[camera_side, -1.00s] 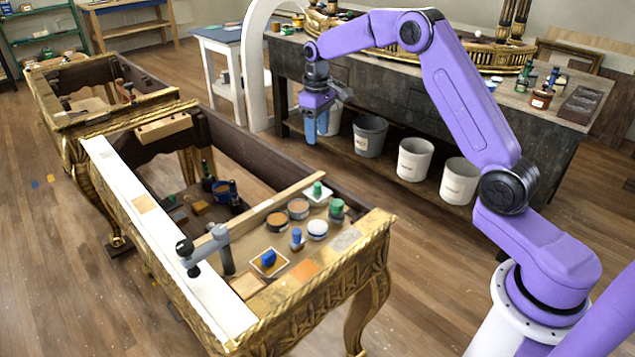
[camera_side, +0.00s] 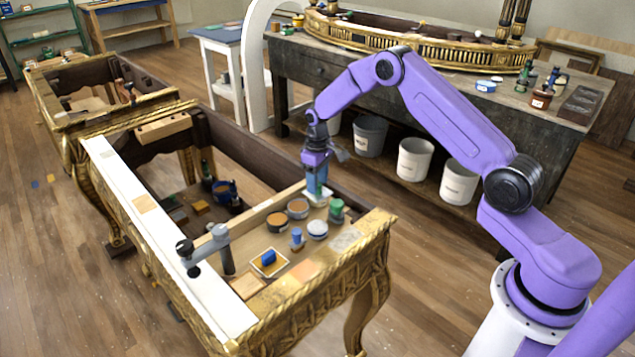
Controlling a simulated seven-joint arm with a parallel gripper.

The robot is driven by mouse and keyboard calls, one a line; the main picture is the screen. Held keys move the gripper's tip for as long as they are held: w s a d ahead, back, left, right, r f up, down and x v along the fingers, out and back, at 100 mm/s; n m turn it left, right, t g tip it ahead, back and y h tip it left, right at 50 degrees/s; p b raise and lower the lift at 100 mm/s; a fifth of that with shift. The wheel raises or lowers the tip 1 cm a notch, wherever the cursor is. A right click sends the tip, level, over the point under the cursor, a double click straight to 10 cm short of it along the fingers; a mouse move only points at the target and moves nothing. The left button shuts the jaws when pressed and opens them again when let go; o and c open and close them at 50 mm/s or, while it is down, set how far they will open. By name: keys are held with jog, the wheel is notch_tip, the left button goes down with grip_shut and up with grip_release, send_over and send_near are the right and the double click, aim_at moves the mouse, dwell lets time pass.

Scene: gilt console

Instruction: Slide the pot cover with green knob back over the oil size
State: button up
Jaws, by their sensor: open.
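The pot cover with green knob (camera_side: 316,201) appears as a pale square plate on the console's tray floor, near its back right corner. My gripper (camera_side: 317,190) is lowered over it, with its fingers open at the knob. The fingers mostly hide the knob, and I cannot tell whether they touch it. Open pots with amber-brown contents stand nearby, one (camera_side: 298,208) just left of the cover and another (camera_side: 277,222) farther left. I cannot tell which pot holds the oil size.
A green-topped jar (camera_side: 336,210) stands close to the right of my gripper. A white-topped pot (camera_side: 317,229), a blue-knobbed piece (camera_side: 297,240) and a blue-handled square (camera_side: 268,260) lie nearer the front. A wooden rail (camera_side: 262,212) and a grey clamp (camera_side: 213,243) border the pots.

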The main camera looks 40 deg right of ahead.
jog(key=shift+f, duration=0.5)
grip_shut()
jog(key=shift+a, duration=3.75)
grip_release()
jog(key=shift+r, duration=0.1)
